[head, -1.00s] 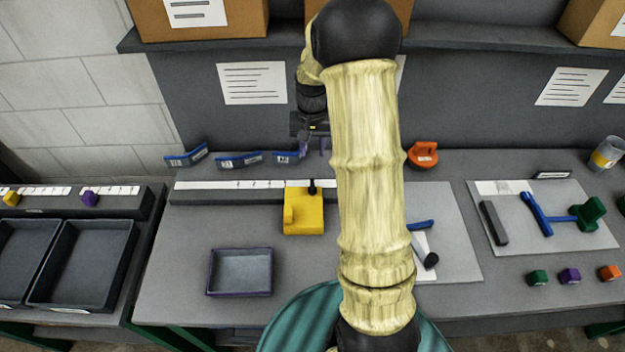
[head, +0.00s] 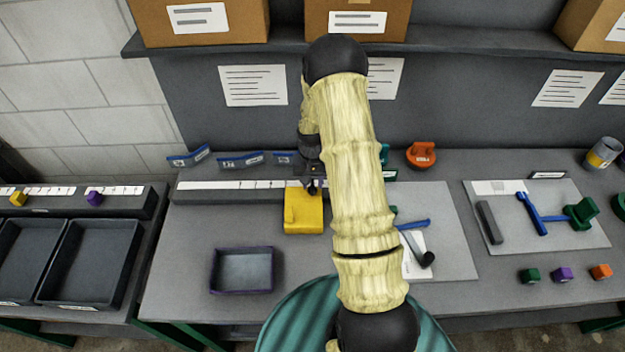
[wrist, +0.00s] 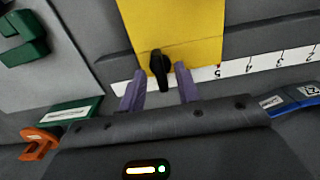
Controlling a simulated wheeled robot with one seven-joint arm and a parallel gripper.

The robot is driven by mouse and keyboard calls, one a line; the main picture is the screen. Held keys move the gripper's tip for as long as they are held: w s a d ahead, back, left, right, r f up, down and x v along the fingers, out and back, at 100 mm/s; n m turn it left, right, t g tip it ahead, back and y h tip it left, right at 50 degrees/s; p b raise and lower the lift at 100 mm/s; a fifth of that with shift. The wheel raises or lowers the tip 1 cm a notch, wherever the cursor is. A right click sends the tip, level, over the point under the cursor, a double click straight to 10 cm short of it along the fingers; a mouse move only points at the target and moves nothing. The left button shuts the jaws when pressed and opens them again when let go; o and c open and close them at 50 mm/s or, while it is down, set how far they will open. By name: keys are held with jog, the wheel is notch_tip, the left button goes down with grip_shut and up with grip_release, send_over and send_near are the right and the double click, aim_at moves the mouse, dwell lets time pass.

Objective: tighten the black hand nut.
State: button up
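The black hand nut (wrist: 160,68) shows in the wrist view as a winged black knob at the edge of the yellow block (wrist: 180,25). In the head view the yellow block (head: 304,212) sits against the ruled rail, and the nut is mostly hidden by my gripper and arm. My gripper (wrist: 161,88) has two purple fingers, open and apart. The nut lies between and just beyond the fingertips in the wrist view, with gaps visible on both sides. I cannot tell whether its height matches the fingers.
The rail with a number scale (head: 230,190) runs along the bench. A purple-rimmed tray (head: 242,291) is front left of the block. Blue labelled pieces (head: 240,160) stand behind the rail, an orange piece (head: 421,155) to the right. A grey board (head: 455,245) holds a blue tool.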

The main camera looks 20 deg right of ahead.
grip_shut()
jog(key=shift+m, duration=0.3)
jog(key=m+b, duration=0.1)
jog(key=m, duration=0.1)
jog(key=shift+m, duration=0.3)
jog(key=m+b, duration=0.1)
jog(key=m, duration=0.2)
jog(key=shift+m, duration=0.3)
jog(key=m, duration=0.5)
jog(key=shift+r, duration=0.1)
jog(key=m+p, duration=0.1)
jog(key=m, duration=0.5)
jog(key=shift+w, duration=0.1)
